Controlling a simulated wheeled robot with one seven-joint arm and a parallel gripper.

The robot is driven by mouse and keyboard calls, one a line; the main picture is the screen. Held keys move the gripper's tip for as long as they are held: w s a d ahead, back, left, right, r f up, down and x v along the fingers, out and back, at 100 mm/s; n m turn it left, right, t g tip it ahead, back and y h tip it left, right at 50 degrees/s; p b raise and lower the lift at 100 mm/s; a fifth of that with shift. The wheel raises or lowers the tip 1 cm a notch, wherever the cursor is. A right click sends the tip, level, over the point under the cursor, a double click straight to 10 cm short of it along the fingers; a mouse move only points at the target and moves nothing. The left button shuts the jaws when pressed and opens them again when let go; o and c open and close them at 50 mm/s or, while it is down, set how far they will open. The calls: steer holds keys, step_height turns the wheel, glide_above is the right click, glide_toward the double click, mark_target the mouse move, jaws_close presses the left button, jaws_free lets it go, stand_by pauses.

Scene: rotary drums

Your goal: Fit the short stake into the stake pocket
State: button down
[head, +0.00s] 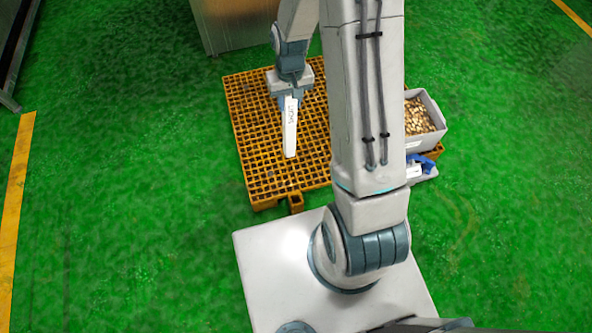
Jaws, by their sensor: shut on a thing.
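My gripper (289,98) is shut on the upper end of a white stake (290,130) with dark lettering too small to read surely. The stake extends from the jaws toward the near side of the orange grid pallet (255,178), its free end down-picture. I cannot tell how high its tip is above the grid. A small orange block with a dark opening, which looks like the stake pocket (295,202), juts from the pallet's near edge. The stake's tip shows apart from it, up-picture.
A grey bin (424,140) of brown pieces stands at the pallet's right, with a blue-and-white item (420,166) near it. A large box (235,25) stands behind the pallet. My arm hides part of the pallet. Green floor at left is clear.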

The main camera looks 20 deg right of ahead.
steer(key=s+f+b, duration=0.2)
steer(key=f+b, duration=0.8)
steer(key=f, duration=0.3)
steer(key=s+f+b, duration=0.2)
steer(key=f+b, duration=0.8)
steer(key=f, duration=0.4)
steer(key=shift+s+d+f+b, duration=0.15)
steer(key=shift+d+f+b, duration=0.1)
steer(key=shift+b, duration=0.1)
steer(key=shift+s, duration=0.1)
